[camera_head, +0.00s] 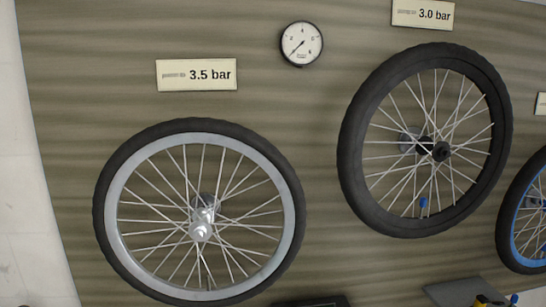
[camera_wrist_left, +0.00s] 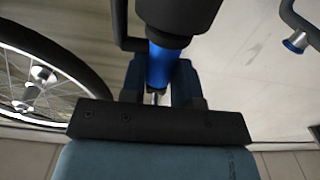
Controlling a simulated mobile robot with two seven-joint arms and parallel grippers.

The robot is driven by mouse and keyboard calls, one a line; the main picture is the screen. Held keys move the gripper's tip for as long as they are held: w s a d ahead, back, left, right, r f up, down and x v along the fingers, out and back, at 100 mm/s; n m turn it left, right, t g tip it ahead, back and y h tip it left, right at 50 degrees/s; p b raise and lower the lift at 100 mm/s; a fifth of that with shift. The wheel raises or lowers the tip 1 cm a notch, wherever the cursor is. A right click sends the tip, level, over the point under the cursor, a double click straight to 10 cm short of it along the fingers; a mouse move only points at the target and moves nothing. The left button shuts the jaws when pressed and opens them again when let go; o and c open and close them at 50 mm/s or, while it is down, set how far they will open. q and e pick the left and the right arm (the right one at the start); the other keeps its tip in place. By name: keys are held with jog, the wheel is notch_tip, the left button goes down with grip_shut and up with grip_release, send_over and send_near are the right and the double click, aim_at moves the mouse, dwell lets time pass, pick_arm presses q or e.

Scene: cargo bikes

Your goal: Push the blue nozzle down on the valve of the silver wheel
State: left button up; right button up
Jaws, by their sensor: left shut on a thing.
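The silver wheel (camera_head: 292,215) hangs on the wall at the left in the head view, with a grey rim and black tyre. Its valve (camera_head: 208,281) is a small thin stem at the bottom of the rim. In the left wrist view my left gripper (camera_wrist_left: 160,78) is shut on the blue nozzle (camera_wrist_left: 170,66). A thick black part (camera_wrist_left: 180,18) adjoins the nozzle. A wheel (camera_wrist_left: 42,76) shows at the left of that view, apart from the gripper. Neither gripper shows in the head view.
A black wheel (camera_head: 352,150) with a blue piece (camera_head: 423,202) near its lower rim hangs at the right. A blue-rimmed wheel (camera_head: 513,235) is at the right edge. Signs reading 3.5 bar (camera_head: 196,75) and 3.0 bar (camera_head: 423,14) flank a gauge (camera_head: 302,44).

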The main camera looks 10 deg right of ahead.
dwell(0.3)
pick_arm(q)
jog(key=s+a+p, duration=0.1)
jog(key=s+p, duration=0.4)
jog(key=s, duration=0.7)
jog(key=shift+p, duration=0.35)
jog(key=shift+r, duration=0.1)
